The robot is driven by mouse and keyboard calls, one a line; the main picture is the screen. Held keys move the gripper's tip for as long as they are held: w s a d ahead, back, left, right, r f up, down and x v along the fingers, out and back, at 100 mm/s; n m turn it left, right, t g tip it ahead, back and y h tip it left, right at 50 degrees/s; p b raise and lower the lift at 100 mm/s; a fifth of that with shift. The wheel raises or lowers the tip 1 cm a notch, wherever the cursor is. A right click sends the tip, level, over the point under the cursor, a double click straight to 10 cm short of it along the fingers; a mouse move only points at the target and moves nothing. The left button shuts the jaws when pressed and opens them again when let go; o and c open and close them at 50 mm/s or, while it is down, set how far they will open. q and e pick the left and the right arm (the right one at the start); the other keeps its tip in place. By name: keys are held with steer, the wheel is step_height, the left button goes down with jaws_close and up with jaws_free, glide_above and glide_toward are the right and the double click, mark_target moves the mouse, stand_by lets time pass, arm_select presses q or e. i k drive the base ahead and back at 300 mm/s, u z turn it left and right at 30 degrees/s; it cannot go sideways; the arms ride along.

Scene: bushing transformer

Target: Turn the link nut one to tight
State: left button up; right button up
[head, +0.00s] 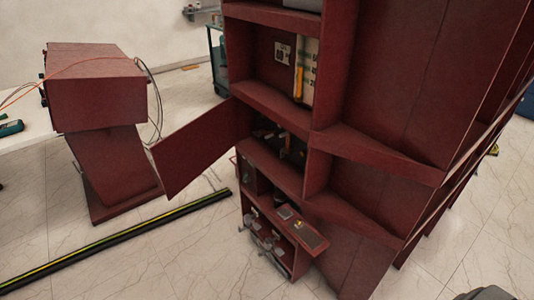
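A tall dark red cabinet (390,70) stands in the middle and right of the head view. Its hinged door (195,148) hangs open to the left. Inside the middle compartment are small dark and brownish parts (283,136), too small and shaded to tell apart. I cannot pick out link nut one. The compartment above holds a light panel with a yellow strip (299,85). Neither of my grippers can be made out in this view.
A lower red unit (298,228) with small metal fittings stands at the cabinet's foot. A red console (95,90) with cables stands at left beside a white table (25,133). A black and yellow floor strip (120,238) runs across the floor. Bare tiled floor (185,270) lies in front.

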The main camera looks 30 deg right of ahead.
mark_target(283, 149)
steer(key=z, duration=0.35)
steer(key=i, duration=0.85)
steer(key=z, duration=0.75)
